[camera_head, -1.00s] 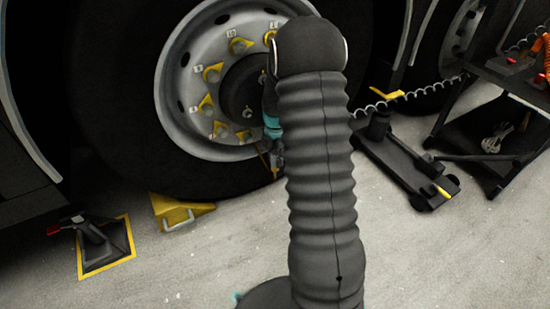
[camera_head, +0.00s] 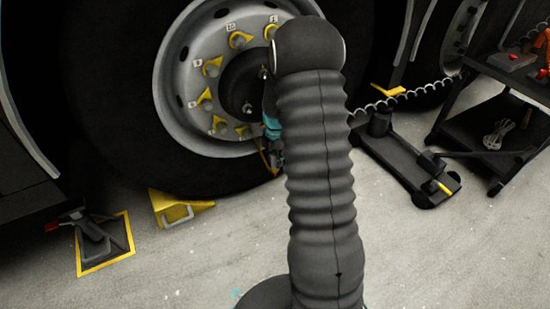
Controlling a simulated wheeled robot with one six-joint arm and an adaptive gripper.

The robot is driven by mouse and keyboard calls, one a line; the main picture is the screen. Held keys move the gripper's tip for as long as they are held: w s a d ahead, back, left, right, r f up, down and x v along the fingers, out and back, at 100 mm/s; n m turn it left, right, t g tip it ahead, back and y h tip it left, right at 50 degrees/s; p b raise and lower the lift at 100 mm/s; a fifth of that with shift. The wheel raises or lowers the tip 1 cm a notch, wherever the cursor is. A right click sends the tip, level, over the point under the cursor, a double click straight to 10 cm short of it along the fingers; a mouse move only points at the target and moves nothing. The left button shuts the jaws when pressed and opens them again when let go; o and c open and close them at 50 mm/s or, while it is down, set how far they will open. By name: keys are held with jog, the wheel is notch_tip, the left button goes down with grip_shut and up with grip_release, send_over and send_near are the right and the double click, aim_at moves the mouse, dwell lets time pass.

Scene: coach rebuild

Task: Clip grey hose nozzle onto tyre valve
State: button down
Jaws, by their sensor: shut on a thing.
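The tyre (camera_head: 110,130) stands upright at the upper left around a silver wheel rim (camera_head: 170,110) with yellow nut markers. The valve cannot be made out. My gripper (camera_head: 273,156) is in front of the rim's lower right edge, where rim and tyre meet, and is partly hidden behind my ribbed dark arm. It is shut on the grey hose nozzle, which is mostly hidden. The grey coiled hose (camera_head: 400,98) runs from the right and passes behind my arm. Whether nozzle and valve touch cannot be seen.
A yellow wheel chock (camera_head: 178,208) sits against the tyre's foot. A dark tool on a yellow-edged plate (camera_head: 105,258) lies at the left. A black floor jack (camera_head: 405,165) and a dark cart (camera_head: 480,130) stand at the right. The front floor is clear.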

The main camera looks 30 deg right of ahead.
jog(key=shift+f, duration=0.15)
jog(key=c, duration=0.8)
grip_release()
notch_tip(320, 180, up, 12)
jog(key=shift+r, duration=0.1)
